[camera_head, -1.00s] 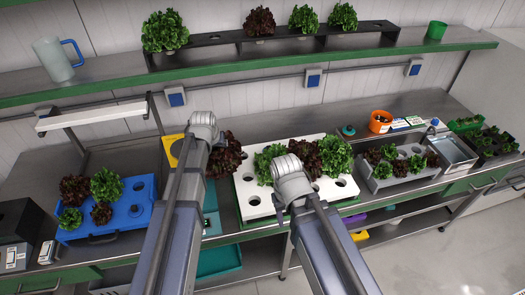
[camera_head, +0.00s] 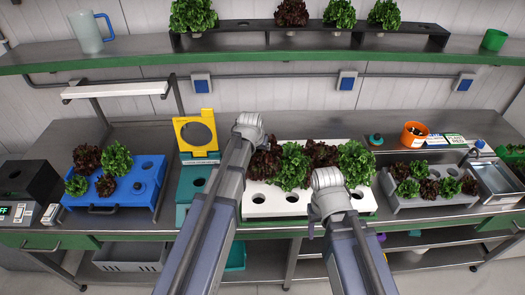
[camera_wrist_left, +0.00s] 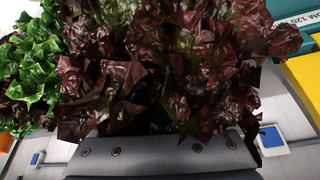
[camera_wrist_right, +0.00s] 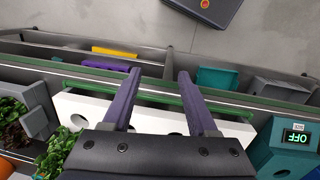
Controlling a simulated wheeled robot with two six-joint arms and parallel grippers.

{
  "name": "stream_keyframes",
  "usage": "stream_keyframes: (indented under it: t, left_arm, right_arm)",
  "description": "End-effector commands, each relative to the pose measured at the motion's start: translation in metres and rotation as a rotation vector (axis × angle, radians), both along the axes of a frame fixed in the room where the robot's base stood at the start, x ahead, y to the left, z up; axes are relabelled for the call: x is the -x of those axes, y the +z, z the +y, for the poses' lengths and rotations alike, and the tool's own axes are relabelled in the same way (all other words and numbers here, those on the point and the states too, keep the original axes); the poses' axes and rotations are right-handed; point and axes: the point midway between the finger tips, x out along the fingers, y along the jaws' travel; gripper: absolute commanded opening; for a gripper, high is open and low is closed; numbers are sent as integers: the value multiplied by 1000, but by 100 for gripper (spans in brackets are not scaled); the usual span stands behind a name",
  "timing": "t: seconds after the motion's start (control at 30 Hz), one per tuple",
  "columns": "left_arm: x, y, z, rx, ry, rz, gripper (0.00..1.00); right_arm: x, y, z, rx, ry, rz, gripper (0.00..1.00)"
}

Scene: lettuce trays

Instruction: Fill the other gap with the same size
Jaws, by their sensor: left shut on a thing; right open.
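A white tray (camera_head: 280,208) stands on the bench with open holes along its front row. Green and dark red lettuces fill its back part, including a green lettuce (camera_head: 292,166) and another green lettuce (camera_head: 356,162). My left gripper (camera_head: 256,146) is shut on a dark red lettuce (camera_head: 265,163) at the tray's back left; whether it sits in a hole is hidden. This lettuce fills the left wrist view (camera_wrist_left: 165,65) and hides the fingers. My right gripper (camera_head: 318,218) is open and empty at the tray's front edge; its fingers show apart in the right wrist view (camera_wrist_right: 160,98).
A blue tray (camera_head: 148,175) with lettuces stands at left. A yellow stand with a ring (camera_head: 184,132) and a teal block (camera_head: 186,190) stand beside the white tray. A grey tray (camera_head: 405,203) with small lettuces is at right. A dark shelf rack (camera_head: 235,39) holds several lettuces.

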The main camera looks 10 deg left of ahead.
Motion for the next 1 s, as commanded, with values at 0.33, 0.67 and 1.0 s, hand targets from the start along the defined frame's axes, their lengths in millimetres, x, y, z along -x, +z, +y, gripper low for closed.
stream_keyframes:
  t: [0.33, 0.67, 1.0]
  left_arm:
    - [-3, 31, 1, 0, 0, 0, 15]
    - [-3, 19, 1, 0, 0, 0, 15]
    - [-3, -13, 1, 0, 0, 0, 15]
  right_arm:
    - [0, 31, 0, 0, 1, 0, 100]
    - [0, 19, 0, 0, 1, 0, 100]
    - [0, -13, 0, 0, 0, 0, 100]
